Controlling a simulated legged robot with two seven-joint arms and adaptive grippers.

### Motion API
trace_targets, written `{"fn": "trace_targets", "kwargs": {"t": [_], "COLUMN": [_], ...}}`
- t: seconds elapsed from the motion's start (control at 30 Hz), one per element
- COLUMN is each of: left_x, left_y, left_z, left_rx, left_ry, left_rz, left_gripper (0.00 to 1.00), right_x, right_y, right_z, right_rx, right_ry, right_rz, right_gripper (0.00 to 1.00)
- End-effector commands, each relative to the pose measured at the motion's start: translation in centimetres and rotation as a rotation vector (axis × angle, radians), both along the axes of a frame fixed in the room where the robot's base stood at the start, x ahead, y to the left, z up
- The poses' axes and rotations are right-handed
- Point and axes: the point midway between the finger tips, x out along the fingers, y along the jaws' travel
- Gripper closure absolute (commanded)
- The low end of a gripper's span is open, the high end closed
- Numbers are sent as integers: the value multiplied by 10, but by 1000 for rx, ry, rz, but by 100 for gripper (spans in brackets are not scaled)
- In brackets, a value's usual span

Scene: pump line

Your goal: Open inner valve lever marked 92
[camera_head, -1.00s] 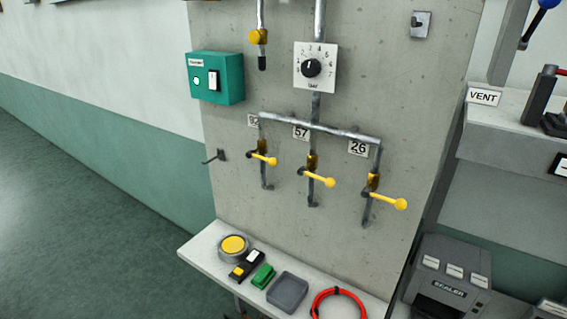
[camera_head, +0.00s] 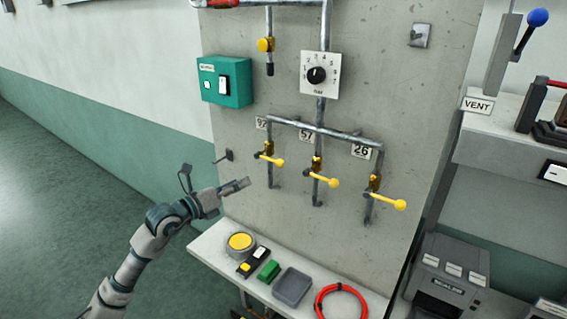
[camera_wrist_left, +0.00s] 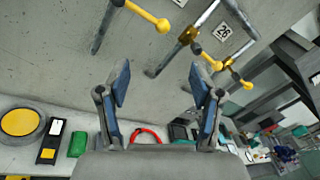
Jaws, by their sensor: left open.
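The valve lever marked 92 (camera_head: 271,160) is the leftmost of three yellow ball-ended levers on the concrete panel. It points right and slightly down, across its vertical pipe. In the left wrist view a yellow lever (camera_wrist_left: 147,14), apparently the same one, is cut off at the top edge. My left gripper (camera_head: 243,185) is below and left of this lever, apart from it. In the left wrist view my left gripper (camera_wrist_left: 159,85) is open, with nothing between its blue-padded fingers. My right gripper is not in view.
Levers 57 (camera_head: 326,179) and 26 (camera_head: 385,198) stand to the right at similar angles. A hook (camera_head: 226,156) juts from the panel left of lever 92. Below, a shelf (camera_head: 213,243) holds a yellow button (camera_head: 241,241), a grey tray (camera_head: 292,286) and a red cable (camera_head: 320,294).

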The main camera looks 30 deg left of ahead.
Motion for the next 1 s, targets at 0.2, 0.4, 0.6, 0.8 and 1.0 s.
{"fn": "trace_targets", "kwargs": {"t": [0.2,0.4,0.6,0.8,1.0], "left_x": [35,77,120,145,153], "left_y": [-9,-26,-37,-41,-43], "left_z": [7,9,6,3,0], "left_rx": [-3,-2,-2,-2,-1], "left_ry": [-3,-5,-2,-1,-1], "left_rz": [-1,-3,-2,-1,-2], "left_gripper": [34,34,34,34,34], "right_x": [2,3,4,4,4], "right_y": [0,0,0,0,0], "right_z": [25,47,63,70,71], "right_rx": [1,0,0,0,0], "right_ry": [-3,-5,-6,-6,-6], "right_rz": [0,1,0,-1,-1], "right_gripper": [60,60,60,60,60]}}
